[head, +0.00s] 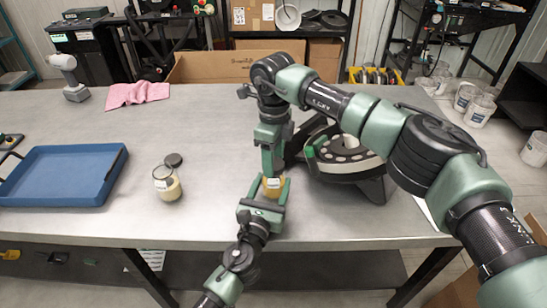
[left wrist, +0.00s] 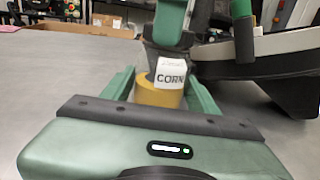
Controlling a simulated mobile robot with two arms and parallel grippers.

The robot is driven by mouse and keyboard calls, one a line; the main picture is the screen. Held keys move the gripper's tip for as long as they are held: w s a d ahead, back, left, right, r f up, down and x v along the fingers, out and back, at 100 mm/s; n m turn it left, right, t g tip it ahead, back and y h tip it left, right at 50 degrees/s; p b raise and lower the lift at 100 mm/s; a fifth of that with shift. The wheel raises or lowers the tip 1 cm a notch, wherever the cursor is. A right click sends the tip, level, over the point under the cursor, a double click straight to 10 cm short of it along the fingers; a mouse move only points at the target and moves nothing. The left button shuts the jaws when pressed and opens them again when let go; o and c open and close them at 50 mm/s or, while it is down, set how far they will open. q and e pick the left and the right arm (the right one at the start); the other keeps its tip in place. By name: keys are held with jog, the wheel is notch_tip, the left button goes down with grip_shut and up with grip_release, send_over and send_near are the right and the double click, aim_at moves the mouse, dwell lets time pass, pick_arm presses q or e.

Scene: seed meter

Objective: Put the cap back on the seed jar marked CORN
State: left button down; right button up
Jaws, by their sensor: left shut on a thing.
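The CORN jar (head: 273,188) holds yellow seed and stands upright on the grey table. Its white CORN label shows in the left wrist view (left wrist: 171,76). My left gripper (head: 266,196) is shut on this jar, with a finger on each side. My right gripper (head: 272,160) points down directly over the jar and hides its top. I cannot see its fingertips clearly, nor whether a cap is between them.
The seed meter (head: 345,160), with a pale ring-shaped disc and green handle, stands close right of the jar. A blue tray (head: 65,150) lies at the left. A pink cloth (head: 137,93) and a grey tool (head: 70,75) lie at the back left. The middle left is clear.

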grip_shut()
jog(key=o, duration=0.9)
grip_release()
jog(key=shift+o, duration=0.2)
jog(key=shift+r, duration=0.1)
notch_tip(320, 180, up, 12)
pick_arm(q)
jog(key=shift+c, duration=1.6)
grip_release()
